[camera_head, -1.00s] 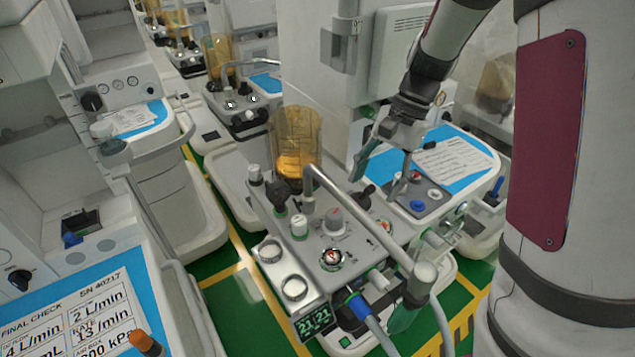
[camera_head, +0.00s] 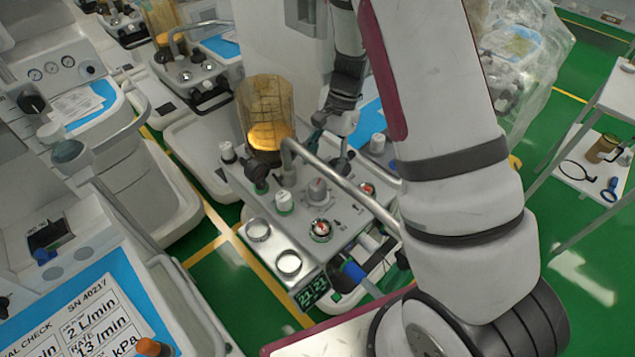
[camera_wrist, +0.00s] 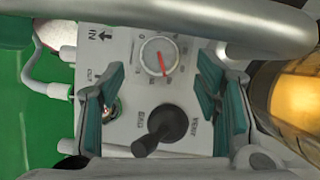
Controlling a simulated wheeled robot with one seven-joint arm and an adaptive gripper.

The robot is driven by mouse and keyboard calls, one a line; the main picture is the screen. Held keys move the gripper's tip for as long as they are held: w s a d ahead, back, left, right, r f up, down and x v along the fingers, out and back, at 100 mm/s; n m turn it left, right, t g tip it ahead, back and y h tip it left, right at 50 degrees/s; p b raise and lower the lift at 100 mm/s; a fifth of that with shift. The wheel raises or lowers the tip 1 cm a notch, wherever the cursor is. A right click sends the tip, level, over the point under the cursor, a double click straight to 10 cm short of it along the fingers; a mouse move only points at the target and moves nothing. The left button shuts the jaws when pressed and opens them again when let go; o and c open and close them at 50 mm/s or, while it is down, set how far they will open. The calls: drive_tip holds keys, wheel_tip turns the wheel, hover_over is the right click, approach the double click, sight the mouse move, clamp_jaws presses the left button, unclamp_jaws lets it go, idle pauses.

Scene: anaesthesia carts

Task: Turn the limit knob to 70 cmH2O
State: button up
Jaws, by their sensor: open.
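The limit knob (camera_head: 317,190) is a round grey knob on the top panel of the middle machine. In the wrist view, the knob (camera_wrist: 158,57) shows a red pointer line toward the lower right, with a printed scale around it too small to read surely. My gripper (camera_wrist: 161,85) is open, with its teal-padded fingers wide apart on the left and right of the view. The knob shows between and beyond them, and I see no contact.
A black BAG/VENT lever (camera_wrist: 160,128) stands close to the knob. A curved silver tube (camera_head: 335,183) crosses over the panel. An amber canister (camera_head: 265,110) stands at the back left. A white-and-green knob (camera_head: 284,202) and a red-marked gauge (camera_head: 320,230) are nearby.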

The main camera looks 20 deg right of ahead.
sight(318, 184)
drive_tip(key=x, duration=0.6)
drive_tip(key=shift+s+a+f+p, duration=0.15)
drive_tip(key=shift+f+p, duration=0.2)
drive_tip(key=c, duration=1.2)
